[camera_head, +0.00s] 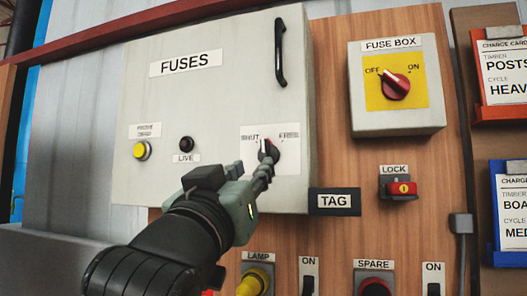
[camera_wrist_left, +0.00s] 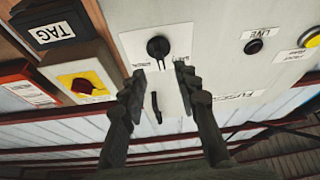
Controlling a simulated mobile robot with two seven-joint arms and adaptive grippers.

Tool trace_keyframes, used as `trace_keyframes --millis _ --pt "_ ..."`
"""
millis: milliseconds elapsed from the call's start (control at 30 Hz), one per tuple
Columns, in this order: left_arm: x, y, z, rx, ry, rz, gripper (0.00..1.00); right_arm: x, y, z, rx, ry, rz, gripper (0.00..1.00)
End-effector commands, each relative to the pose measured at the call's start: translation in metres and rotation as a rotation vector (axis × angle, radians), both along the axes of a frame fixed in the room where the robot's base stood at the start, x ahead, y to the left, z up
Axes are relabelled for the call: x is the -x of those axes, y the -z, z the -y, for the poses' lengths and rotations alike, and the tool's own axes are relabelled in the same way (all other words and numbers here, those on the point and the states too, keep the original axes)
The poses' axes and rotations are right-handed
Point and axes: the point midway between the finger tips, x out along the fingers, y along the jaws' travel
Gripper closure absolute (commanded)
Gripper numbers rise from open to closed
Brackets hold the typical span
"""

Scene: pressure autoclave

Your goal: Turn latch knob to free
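The latch knob (camera_head: 274,150) is dark and round, on a white plate marked SHUT on the left and FREE on the right, low on the FUSES cabinet door (camera_head: 215,95). It shows also in the left wrist view (camera_wrist_left: 158,47). My left gripper (camera_head: 265,158) is at the knob and covers part of it in the head view. In the left wrist view its two fingers (camera_wrist_left: 159,78) stand apart, with the knob in line with the gap and no clear contact. I cannot tell exactly where the knob points. My right gripper is not in view.
A black door handle (camera_head: 280,52) stands out at the upper right. The fuse box (camera_head: 396,118), with a red OFF/ON knob, is to the right. A TAG plate (camera_head: 334,201) and red LOCK switch (camera_head: 402,189) are nearby. LAMP and SPARE controls line the bottom.

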Motion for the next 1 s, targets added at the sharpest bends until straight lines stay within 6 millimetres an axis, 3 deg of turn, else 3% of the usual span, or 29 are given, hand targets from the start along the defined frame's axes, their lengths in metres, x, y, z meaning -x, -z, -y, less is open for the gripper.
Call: trace_keyframes --millis 400,767,1000 --pt "-0.055 -0.024 0.016 -0.004 0.001 -0.002 0.69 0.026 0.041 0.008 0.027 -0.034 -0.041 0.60" --pt "-0.061 -0.026 0.018 -0.004 0.002 -0.001 0.69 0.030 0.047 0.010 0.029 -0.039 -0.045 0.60" --pt "-0.061 -0.026 0.018 -0.004 0.002 -0.001 0.96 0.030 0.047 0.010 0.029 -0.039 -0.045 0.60"
